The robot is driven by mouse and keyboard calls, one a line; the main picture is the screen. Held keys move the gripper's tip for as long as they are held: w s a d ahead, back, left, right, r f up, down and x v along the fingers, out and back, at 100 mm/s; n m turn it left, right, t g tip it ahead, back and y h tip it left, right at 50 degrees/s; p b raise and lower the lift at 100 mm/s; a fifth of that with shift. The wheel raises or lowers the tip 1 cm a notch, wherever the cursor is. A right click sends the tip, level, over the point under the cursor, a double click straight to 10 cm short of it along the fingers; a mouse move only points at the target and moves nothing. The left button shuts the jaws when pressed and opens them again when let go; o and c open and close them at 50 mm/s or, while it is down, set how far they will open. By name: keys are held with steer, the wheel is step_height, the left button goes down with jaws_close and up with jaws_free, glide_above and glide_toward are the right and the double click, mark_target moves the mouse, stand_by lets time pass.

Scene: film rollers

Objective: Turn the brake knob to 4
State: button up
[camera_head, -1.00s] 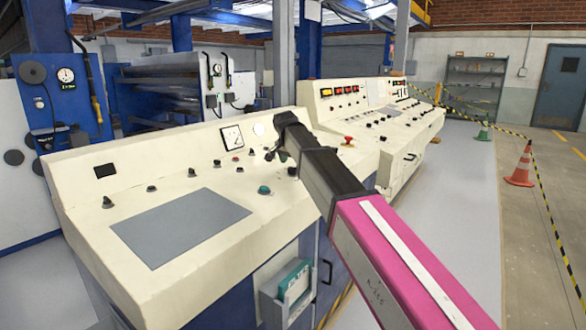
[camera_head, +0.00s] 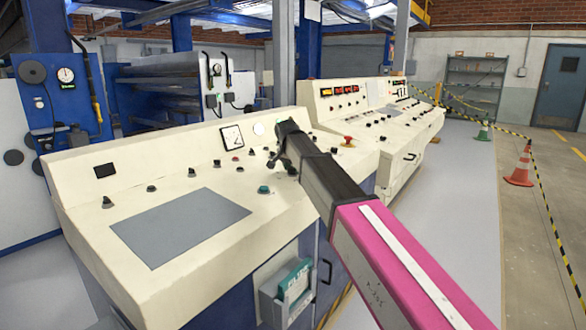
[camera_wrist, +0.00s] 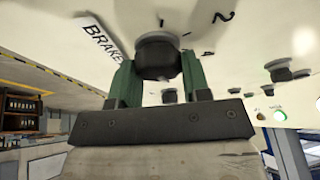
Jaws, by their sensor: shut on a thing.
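The brake knob (camera_wrist: 157,56) is round and dark. It sits on the cream panel next to the printed word BRAKE (camera_wrist: 101,39) in the wrist view. A printed 2 (camera_wrist: 224,17) and another small dark mark, which I cannot read for sure, lie to the right of the knob. My gripper (camera_wrist: 160,65) has its green fingers on both sides of the knob, shut on it. In the head view my gripper (camera_head: 281,163) is over the cream console (camera_head: 85,220), and my arm hides the knob there. The knob's pointer direction is not clear.
Several other small dark knobs stand on the same panel, with a green button (camera_head: 263,189) nearby. A grey flat plate (camera_head: 180,226) is at the console's front left. A second console (camera_head: 400,125) with a red button (camera_head: 347,139) stands behind to the right.

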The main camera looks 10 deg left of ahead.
steer(key=n+y, duration=0.1)
steer(key=n, duration=0.3)
steer(key=shift+n+y, duration=0.3)
steer(key=shift+y, duration=0.1)
steer(key=shift+n+y, duration=1)
steer(key=shift+n, duration=1.6)
steer(key=o, duration=0.9)
steer(key=v, duration=1)
steer(key=shift+d+r, duration=0.1)
steer(key=shift+r, duration=0.3)
